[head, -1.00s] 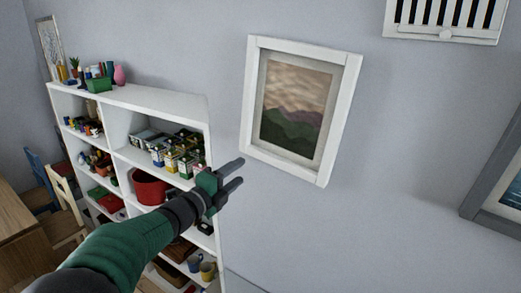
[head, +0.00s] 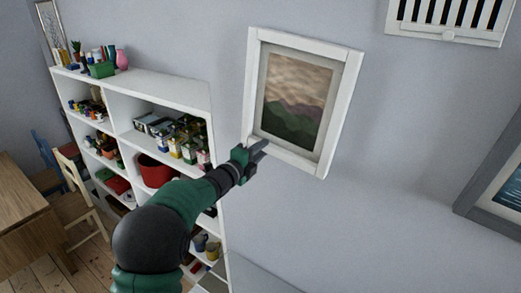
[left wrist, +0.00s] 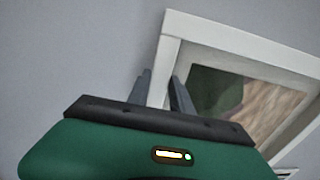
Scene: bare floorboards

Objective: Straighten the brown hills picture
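The brown hills picture (head: 297,92) hangs on the wall in a white frame (head: 340,115), tilted clockwise in the head view. It shows brown sky over dark green and purple hills. My left gripper (head: 263,149) is at the frame's lower left corner. In the left wrist view its two fingers (left wrist: 161,88) stand apart on either side of the white frame border (left wrist: 162,75); whether they touch it is unclear. Part of the picture (left wrist: 235,95) shows beside the right finger. My right gripper is in neither view.
A white shelf unit (head: 165,87) with boxes and a red pot (head: 155,174) stands left, behind my left arm. A white vent (head: 448,18) is upper right, and a grey-framed picture (head: 490,190) at the right edge. The wall below the picture is clear.

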